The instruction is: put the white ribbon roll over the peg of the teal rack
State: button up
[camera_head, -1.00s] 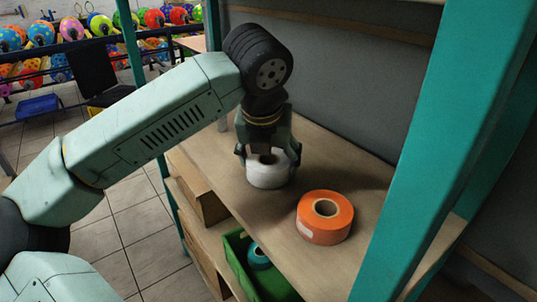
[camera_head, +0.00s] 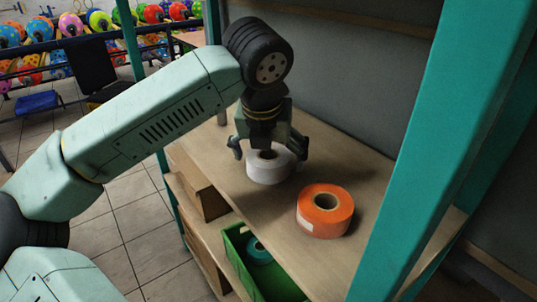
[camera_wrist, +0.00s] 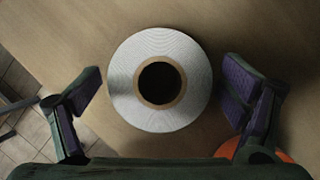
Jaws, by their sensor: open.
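The white ribbon roll (camera_head: 269,172) lies flat on the wooden shelf board of the teal rack (camera_head: 437,130). Its brown core faces up. In the wrist view the roll (camera_wrist: 190,110) is seen from above, and its hole is dark with no peg visible in it. My gripper (camera_head: 268,150) is directly over the roll, pointing down, with its fingers spread wide on either side. In the wrist view the fingers of my gripper (camera_wrist: 163,86) are apart from the roll on both sides. I cannot make out the rack's peg in either view.
An orange roll (camera_head: 325,211) lies on the board to the right of the white roll. A green bin (camera_head: 236,249) with a teal roll (camera_head: 259,251) sits on a lower level. A teal post stands close on the right. A grey panel (camera_head: 340,90) closes the back.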

jog(key=shift+r+p, duration=0.35)
jog(key=shift+r, duration=0.05)
jog(key=b+v, duration=0.1)
jog(key=v, duration=0.2)
jog(key=shift+s+f, duration=0.1)
jog(key=shift+f, duration=0.05)
jog(key=s+b, duration=0.1)
jog(key=s, duration=0.3)
jog(key=s+a+b, duration=0.1)
jog(key=s, duration=0.2)
jog(key=s+a+b, duration=0.1)
jog(key=s, duration=0.3)
jog(key=shift+s, duration=0.3)
jog(key=shift+d, duration=0.1)
